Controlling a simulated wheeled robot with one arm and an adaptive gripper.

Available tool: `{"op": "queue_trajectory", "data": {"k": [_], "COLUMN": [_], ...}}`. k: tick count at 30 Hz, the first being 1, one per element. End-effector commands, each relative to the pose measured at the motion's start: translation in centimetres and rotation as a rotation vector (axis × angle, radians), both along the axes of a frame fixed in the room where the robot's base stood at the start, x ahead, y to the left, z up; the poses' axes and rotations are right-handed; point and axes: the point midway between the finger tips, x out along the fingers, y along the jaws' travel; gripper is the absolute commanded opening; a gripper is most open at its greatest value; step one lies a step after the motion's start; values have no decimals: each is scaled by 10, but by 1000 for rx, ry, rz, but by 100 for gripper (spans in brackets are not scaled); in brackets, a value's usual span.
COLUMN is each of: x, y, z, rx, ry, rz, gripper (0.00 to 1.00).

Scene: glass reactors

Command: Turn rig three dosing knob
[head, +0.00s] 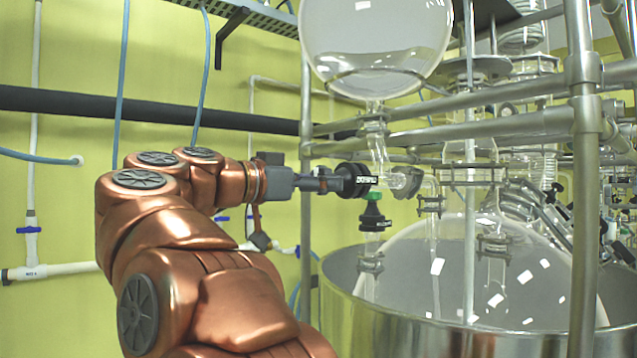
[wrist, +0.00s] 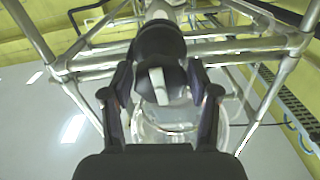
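The dosing knob (head: 355,180) is a black round knob with white lettering on its side, below the round glass vessel in the head view. In the wrist view, the knob (wrist: 160,45) is straight ahead, with a pale bar upright or slightly tilted on its dark face. My gripper (head: 328,181) reaches it from the left in the head view. In the wrist view, my gripper (wrist: 160,68) has its two fingers spread, one on each side of the knob's face. Slim gaps seem to remain; firm contact cannot be made out.
A round glass vessel (head: 375,50) hangs above the knob. A green-and-black valve part (head: 373,213) sits just below it. Metal frame bars (head: 585,180) and a wide steel vessel (head: 400,330) stand right and below. A yellow wall (head: 75,190) with pipes lies behind.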

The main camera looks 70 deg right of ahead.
Motion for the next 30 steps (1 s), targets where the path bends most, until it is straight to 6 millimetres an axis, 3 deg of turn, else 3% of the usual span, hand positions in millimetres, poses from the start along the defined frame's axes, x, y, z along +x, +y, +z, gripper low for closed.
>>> {"op": "queue_trajectory", "data": {"k": [2,11,20,30], "x": [0,0,0,2], "y": [0,0,0,0], "z": [0,0,1,0], "rx": [0,0,-17,-125], "ry": [0,0,-32,-220], "rz": [0,0,0,4], "gripper": [48,17,16,16]}}
